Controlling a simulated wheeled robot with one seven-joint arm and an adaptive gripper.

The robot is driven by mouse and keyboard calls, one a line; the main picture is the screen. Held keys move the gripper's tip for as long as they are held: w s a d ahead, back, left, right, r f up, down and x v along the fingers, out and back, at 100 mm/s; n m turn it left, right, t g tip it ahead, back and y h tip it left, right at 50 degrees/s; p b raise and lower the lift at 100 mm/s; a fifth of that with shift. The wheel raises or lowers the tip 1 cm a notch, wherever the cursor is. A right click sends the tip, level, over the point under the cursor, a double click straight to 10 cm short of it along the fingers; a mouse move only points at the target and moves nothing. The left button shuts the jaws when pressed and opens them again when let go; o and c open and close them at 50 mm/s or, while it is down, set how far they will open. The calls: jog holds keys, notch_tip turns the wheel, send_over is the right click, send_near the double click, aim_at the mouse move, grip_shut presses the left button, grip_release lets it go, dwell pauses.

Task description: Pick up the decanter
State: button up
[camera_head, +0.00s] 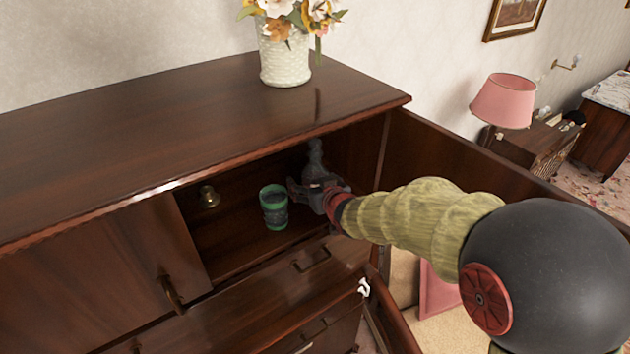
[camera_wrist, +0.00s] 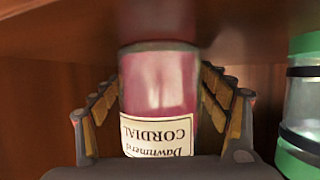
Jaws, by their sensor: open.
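A bottle-shaped decanter (camera_head: 315,155) stands in the open cabinet compartment, its neck showing above my gripper (camera_head: 308,187) and its lower part hidden by it. In the wrist view a pinkish bottle body (camera_wrist: 160,85), which appears to be the decanter, sits between the two fingers of my gripper (camera_wrist: 158,95). Its cream label (camera_wrist: 158,135) reads "Cordial" upside down. The fingers are open, one on each side; the right one looks close to the glass, but I cannot tell whether it touches.
A green-banded glass (camera_head: 274,207) stands close beside the gripper; it also shows in the wrist view (camera_wrist: 301,95). A small brass object (camera_head: 209,196) is further left. The cabinet top (camera_head: 180,110) overhangs closely, and an open door (camera_head: 440,155) flanks the arm.

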jog(key=shift+w+a+f, duration=0.1)
jog(key=shift+w+a, duration=0.05)
jog(key=shift+w, duration=0.05)
jog(key=shift+c, duration=0.5)
jog(key=c, duration=1.9)
jog(key=shift+w, duration=0.1)
